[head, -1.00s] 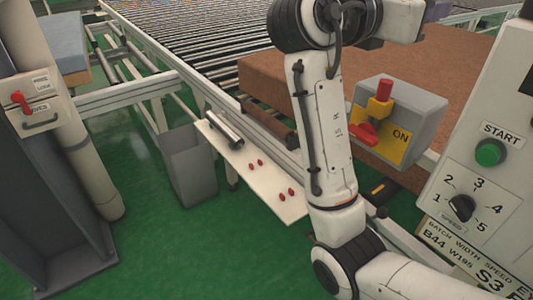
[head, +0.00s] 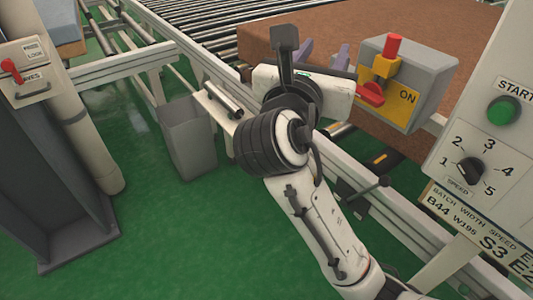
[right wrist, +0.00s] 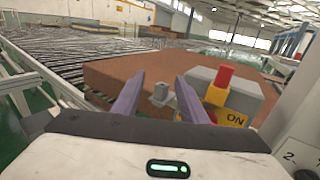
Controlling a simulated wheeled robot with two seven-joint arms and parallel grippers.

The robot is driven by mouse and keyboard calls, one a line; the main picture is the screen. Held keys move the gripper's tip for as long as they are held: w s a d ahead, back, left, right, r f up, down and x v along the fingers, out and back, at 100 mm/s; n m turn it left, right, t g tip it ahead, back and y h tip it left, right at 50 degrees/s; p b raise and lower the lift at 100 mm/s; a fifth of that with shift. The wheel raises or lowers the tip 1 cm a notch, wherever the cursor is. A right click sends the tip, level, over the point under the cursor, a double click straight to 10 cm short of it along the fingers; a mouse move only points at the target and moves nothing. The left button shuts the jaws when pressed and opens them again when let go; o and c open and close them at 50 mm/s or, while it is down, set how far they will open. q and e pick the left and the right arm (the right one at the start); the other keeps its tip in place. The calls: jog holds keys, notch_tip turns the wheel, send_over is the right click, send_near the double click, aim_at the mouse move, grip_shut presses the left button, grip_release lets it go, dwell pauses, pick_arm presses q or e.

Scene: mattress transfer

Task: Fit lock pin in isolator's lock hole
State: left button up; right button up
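The isolator (head: 425,75) is a grey box with a yellow ON plate and a red handle (head: 370,93), at the right of the head view. A red pin-like piece (head: 393,46) stands upright in a yellow block (head: 384,68) on it. They also show in the right wrist view, where the red piece (right wrist: 225,75) is right of my fingers. My right gripper (head: 324,54) is open, its purple fingers apart, left of the isolator. In the wrist view a small grey piece (right wrist: 163,95) appears between the fingers, apparently beyond them. I cannot make out a lock hole. My left gripper is out of view.
A control panel (head: 470,130) with a green START button stands close at the right. A brown mattress (head: 440,32) lies behind the isolator. A white shelf (head: 212,107) with a metal cylinder is partly hidden by my right arm. A grey bin (head: 188,140) stands left.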

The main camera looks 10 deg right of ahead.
jog(key=s+a+f+n+t+y, duration=0.1)
jog(key=s+a+f+n+y, duration=0.1)
jog(key=f, duration=0.3)
jog(key=s+a+f+n+t+y+b, duration=0.1)
jog(key=s+a+f+n+y, duration=0.1)
jog(key=a+f, duration=0.3)
jog(key=s+a+f+n+t+y, duration=0.1)
jog(key=s+a+f+y, duration=0.1)
jog(key=a+f+y, duration=0.2)
notch_tip(320, 180, down, 2)
jog(key=shift+s+f+n+y, duration=0.2)
jog(key=shift+s+n+y, duration=0.1)
jog(key=shift+n, duration=0.1)
